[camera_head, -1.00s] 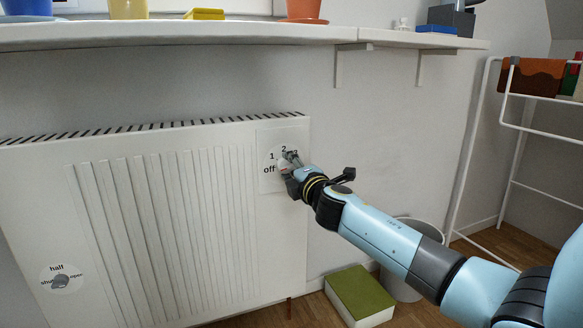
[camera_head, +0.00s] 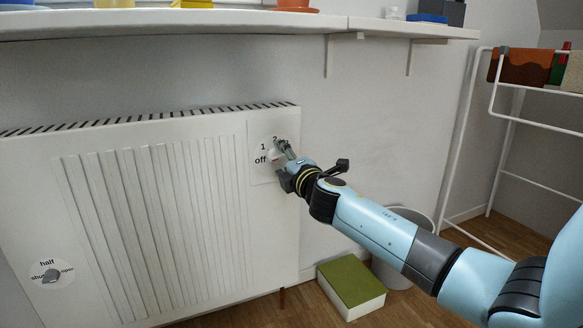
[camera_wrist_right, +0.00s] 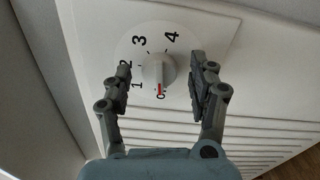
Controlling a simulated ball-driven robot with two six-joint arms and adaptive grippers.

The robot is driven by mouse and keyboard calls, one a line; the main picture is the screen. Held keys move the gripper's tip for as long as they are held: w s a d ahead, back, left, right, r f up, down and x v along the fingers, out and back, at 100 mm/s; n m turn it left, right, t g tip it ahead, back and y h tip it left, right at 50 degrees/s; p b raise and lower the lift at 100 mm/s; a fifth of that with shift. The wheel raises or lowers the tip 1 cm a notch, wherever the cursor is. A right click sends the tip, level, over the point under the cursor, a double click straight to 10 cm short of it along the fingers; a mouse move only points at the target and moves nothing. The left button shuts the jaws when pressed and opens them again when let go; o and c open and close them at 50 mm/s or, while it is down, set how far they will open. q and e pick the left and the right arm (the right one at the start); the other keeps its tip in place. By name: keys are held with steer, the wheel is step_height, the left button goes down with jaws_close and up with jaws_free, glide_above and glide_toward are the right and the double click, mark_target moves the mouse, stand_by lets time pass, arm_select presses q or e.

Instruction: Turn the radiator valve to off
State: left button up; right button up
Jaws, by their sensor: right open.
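The white radiator valve knob (camera_wrist_right: 158,72) is in the middle of the right wrist view, on a round dial marked 1 to 4. Its red mark points at the bottom label, of which only the "o" shows clearly. In the head view the dial plate (camera_head: 259,172) is at the radiator's upper right, with "off" on the dial's left; the knob is partly hidden there by my gripper. My right gripper (camera_wrist_right: 160,84) is open, with one finger on each side of the knob and a visible gap on both sides. My left gripper is not in view.
A second dial marked half, shut and open (camera_head: 51,273) is at the radiator's lower left. A shelf (camera_head: 200,24) runs above the radiator (camera_head: 150,220). A green-topped box (camera_head: 350,284) and a bin (camera_head: 391,275) stand on the floor at right, near a white rack (camera_head: 470,130).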

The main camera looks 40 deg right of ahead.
steer(key=v, duration=1.1)
steer(key=shift+a, duration=0.1)
